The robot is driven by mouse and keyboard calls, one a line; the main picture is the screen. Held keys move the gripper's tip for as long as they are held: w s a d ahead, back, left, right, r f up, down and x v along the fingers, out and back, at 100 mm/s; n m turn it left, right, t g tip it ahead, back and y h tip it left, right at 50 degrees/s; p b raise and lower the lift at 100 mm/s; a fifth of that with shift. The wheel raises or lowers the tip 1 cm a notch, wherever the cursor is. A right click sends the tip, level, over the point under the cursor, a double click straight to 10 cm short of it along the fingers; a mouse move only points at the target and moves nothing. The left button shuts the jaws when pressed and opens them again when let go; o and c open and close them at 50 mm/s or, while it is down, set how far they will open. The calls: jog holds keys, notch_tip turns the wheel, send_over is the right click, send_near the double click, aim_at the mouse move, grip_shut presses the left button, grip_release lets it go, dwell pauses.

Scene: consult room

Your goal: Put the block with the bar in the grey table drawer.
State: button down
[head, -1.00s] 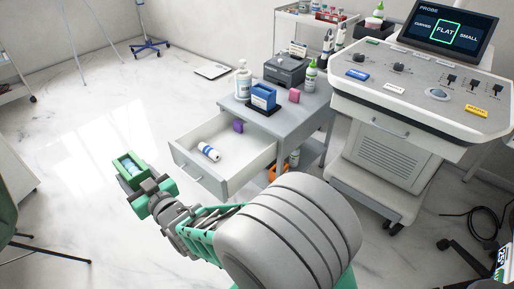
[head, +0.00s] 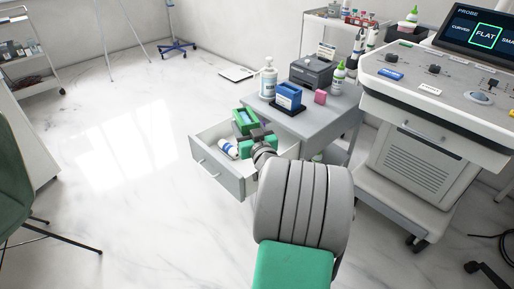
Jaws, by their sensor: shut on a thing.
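My gripper (head: 252,134) is shut on a green, box-shaped block (head: 245,121) with a pale blue inside. I cannot make out a bar on it. The gripper and block show over the open drawer (head: 216,170) of the grey table (head: 318,122), towards its inner right side. The height of the block above the drawer is hard to tell. A white tube with a blue label (head: 228,149) lies in the drawer, just left of my gripper. My arm hides the right part of the drawer.
On the table top stand a blue holder on a black base (head: 289,97), a pink block (head: 320,97), a pump bottle (head: 268,79), a dark grey device (head: 311,72) and a green-capped bottle (head: 338,78). An ultrasound cart (head: 425,150) stands to the right.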

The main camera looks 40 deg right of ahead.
jog(key=d+f+b, duration=0.4)
jog(key=d+f, duration=0.1)
jog(key=f, duration=0.3)
jog(key=shift+w+f, duration=0.35)
jog(key=shift+f+b, duration=0.4)
jog(key=shift+b, duration=0.1)
jog(key=shift+f+b, duration=0.25)
jog(key=shift+b, duration=0.1)
jog(key=c, duration=0.5)
grip_release()
